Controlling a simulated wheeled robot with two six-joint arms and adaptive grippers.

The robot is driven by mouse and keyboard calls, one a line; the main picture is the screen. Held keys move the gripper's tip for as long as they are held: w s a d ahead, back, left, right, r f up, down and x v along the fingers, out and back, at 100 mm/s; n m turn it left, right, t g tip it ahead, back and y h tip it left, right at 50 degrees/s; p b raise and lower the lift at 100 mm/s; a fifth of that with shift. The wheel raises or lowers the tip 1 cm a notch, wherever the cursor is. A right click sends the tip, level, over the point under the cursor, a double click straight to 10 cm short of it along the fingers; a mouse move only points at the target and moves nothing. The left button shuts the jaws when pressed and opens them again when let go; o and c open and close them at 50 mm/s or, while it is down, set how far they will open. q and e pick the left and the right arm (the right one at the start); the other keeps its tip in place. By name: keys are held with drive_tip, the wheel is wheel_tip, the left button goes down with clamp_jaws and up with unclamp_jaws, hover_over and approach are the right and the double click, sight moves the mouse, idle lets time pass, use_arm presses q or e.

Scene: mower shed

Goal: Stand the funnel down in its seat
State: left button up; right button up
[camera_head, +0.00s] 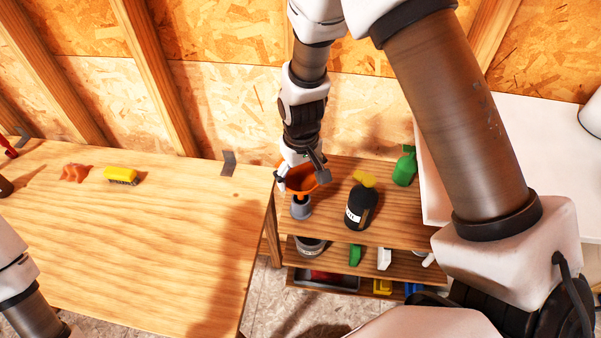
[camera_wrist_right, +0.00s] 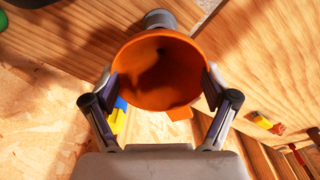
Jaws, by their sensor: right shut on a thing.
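The orange funnel (camera_head: 306,180) is above the upper shelf board in the head view, with its wide mouth up. My right gripper (camera_head: 298,176) is shut on it near the rim. In the right wrist view the funnel (camera_wrist_right: 158,72) fills the space between the two fingers of my right gripper (camera_wrist_right: 160,88). A grey round holder (camera_head: 301,208), apparently the seat, stands on the shelf just below the funnel. It also shows behind the funnel in the wrist view (camera_wrist_right: 160,18). The spout is hidden, so I cannot tell whether it is inside the holder. My left gripper is out of view.
A black bottle (camera_head: 360,208) with a yellow cap stands right of the holder, and a green bottle (camera_head: 404,167) farther back. Lower shelves hold several small items. The wooden bench (camera_head: 150,230) at left is mostly clear, with a yellow brush (camera_head: 121,175) near its back.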

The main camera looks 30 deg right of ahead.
sight(301, 188)
drive_tip(key=shift+f+b, duration=1.45)
drive_tip(key=shift+f, duration=1)
drive_tip(key=o, duration=0.8)
wheel_tip(301, 188, up, 12)
drive_tip(key=shift+f, duration=0.1)
drive_tip(key=shift+s, duration=0.1)
